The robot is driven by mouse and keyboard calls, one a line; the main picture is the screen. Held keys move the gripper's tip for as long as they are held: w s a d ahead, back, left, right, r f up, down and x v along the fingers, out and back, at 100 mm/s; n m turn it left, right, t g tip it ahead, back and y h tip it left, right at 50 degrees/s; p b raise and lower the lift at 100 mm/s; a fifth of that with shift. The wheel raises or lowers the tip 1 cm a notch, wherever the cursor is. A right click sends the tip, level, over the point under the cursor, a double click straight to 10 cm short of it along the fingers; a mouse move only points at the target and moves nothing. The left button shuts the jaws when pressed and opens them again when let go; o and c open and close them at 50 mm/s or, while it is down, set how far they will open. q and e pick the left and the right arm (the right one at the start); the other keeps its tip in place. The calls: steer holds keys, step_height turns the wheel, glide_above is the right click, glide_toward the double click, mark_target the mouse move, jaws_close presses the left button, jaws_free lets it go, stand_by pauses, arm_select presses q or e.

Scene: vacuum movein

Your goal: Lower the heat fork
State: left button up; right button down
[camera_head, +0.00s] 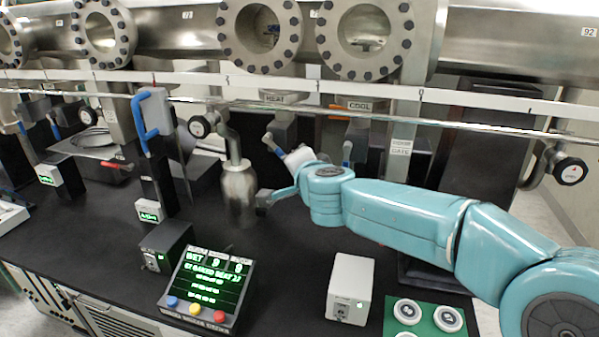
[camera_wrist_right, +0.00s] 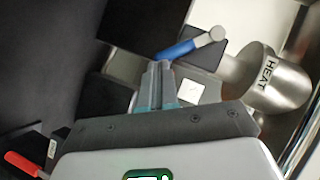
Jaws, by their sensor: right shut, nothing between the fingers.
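The heat fork appears as a blue handle with a grey tip (camera_wrist_right: 180,49) in the right wrist view, beside a metal cylinder marked HEAT (camera_wrist_right: 268,80). In the head view the blue handle (camera_head: 273,145) shows below the HEAT label (camera_head: 285,97). My left gripper is not in view.
A similar blue handle (camera_head: 347,152) hangs below the COOL label (camera_head: 360,105). A metal bottle (camera_head: 238,190) stands left of my wrist. A control box with a green display (camera_head: 208,285) and a white box (camera_head: 350,287) stand on the black bench. A horizontal rail (camera_head: 450,128) crosses above my arm.

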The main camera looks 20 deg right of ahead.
steer(key=w+a+f+m+t+b, duration=0.2)
steer(key=a+f+m+t+b, duration=0.2)
steer(key=b, duration=1.7)
steer(key=m+t, duration=0.1)
steer(key=m, duration=0.2)
steer(key=shift+w+a+y, duration=0.15)
steer(key=shift+w+y, duration=0.15)
steer(key=shift+w, duration=0.1)
steer(key=shift+a+f, duration=0.1)
steer(key=shift+a, duration=0.15)
steer(key=shift+d, duration=0.1)
